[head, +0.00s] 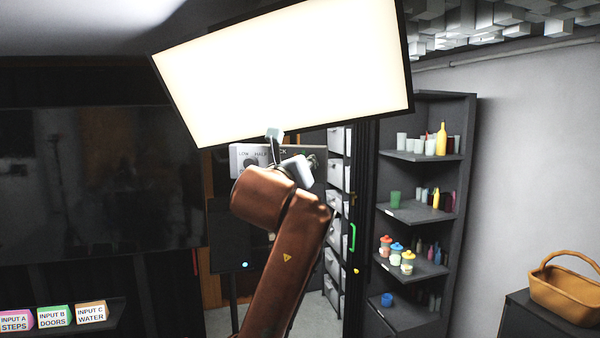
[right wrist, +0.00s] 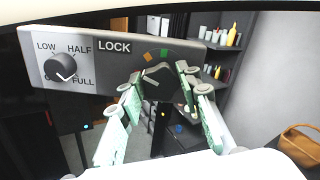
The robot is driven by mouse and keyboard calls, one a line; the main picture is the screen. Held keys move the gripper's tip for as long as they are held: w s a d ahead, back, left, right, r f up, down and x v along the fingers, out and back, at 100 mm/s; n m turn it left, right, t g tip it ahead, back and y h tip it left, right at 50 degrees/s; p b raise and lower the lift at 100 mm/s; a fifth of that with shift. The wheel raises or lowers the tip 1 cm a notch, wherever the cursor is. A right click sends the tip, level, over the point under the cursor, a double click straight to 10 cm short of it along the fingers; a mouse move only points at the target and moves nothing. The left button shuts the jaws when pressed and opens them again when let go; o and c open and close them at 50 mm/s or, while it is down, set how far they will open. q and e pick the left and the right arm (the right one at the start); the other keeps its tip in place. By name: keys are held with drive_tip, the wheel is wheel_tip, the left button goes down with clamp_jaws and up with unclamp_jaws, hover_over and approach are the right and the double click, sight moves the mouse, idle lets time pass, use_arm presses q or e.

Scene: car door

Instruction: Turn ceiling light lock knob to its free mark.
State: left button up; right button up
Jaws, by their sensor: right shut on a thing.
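The ceiling light's bright panel (head: 285,70) hangs tilted, with a grey control plate (head: 240,158) under its lower edge. In the right wrist view the control plate (right wrist: 205,57) carries the word LOCK, an orange mark (right wrist: 148,57) and a green mark (right wrist: 164,54). The grey lock knob (right wrist: 158,72) is below these marks. My right gripper (right wrist: 160,78) has its pale green fingers on either side of the knob and is shut on it. Which mark the knob points to is unclear. In the head view, my right gripper (head: 275,148) partly covers the plate. My left gripper is not in view.
A black dimmer dial (right wrist: 62,68) marked LOW, HALF and FULL is left of the lock knob on the same plate. A dark corner shelf (head: 425,218) with cups and bottles stands at the right. A wicker basket (head: 568,293) sits at the far right.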

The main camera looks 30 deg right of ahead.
drive_tip(key=shift+a+n+b, duration=0.1)
drive_tip(key=shift+n+b, duration=0.55)
drive_tip(key=shift+n, duration=1.65)
drive_tip(key=o, duration=1.2)
drive_tip(key=v, duration=1.2)
